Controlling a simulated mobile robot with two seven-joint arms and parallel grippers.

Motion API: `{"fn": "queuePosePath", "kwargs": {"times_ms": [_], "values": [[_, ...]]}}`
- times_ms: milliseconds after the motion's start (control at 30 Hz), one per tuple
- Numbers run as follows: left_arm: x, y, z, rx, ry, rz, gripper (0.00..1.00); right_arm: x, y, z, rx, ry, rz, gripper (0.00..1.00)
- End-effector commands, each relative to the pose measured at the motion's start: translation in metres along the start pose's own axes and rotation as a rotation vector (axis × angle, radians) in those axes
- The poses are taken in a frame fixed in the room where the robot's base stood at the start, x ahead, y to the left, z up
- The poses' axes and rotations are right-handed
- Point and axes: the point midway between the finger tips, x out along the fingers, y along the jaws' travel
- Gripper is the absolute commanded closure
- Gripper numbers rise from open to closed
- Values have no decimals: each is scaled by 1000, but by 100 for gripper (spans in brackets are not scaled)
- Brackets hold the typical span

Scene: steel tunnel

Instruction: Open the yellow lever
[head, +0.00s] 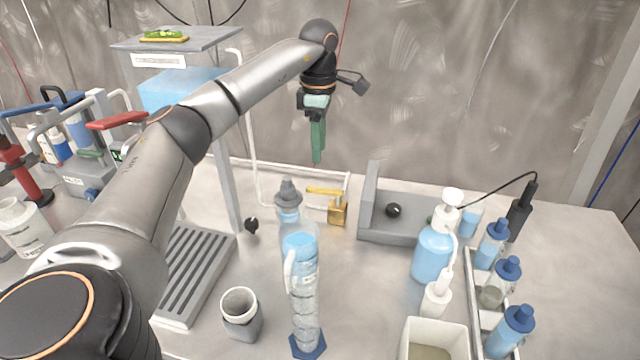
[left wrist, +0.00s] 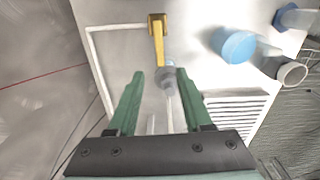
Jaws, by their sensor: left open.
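The yellow lever (head: 324,191) sits on a small brass valve body (head: 338,212) at the foot of a white pipe, near the back of the bench. It points left from the valve in the head view. In the left wrist view the lever (left wrist: 159,48) runs from the valve body (left wrist: 157,20) toward the space between my fingertips. My left gripper (head: 318,158) hangs above and behind the lever, green fingers pointing down, apart from it. In the left wrist view my left gripper (left wrist: 160,74) is open with nothing held. My right gripper is not in view.
A grey-capped bottle (head: 288,199) and a tall clear cylinder (head: 302,290) stand in front of the lever. A grey open box (head: 392,226) is right of it. A blue pump bottle (head: 432,253) and blue-capped bottles stand farther right. A slotted grey tray (head: 190,275) lies left.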

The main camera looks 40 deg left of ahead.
Motion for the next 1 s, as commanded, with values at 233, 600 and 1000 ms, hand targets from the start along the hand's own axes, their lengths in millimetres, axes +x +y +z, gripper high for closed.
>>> {"fn": "queuePosePath", "kwargs": {"times_ms": [233, 600, 1000], "values": [[55, -1, -1, 1, 3, -4, 50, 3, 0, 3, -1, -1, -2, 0], [98, -1, 0, 0, 1, -1, 50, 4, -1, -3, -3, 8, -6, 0], [99, 0, 0, 0, 0, 0, 60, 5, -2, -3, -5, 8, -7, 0]]}}
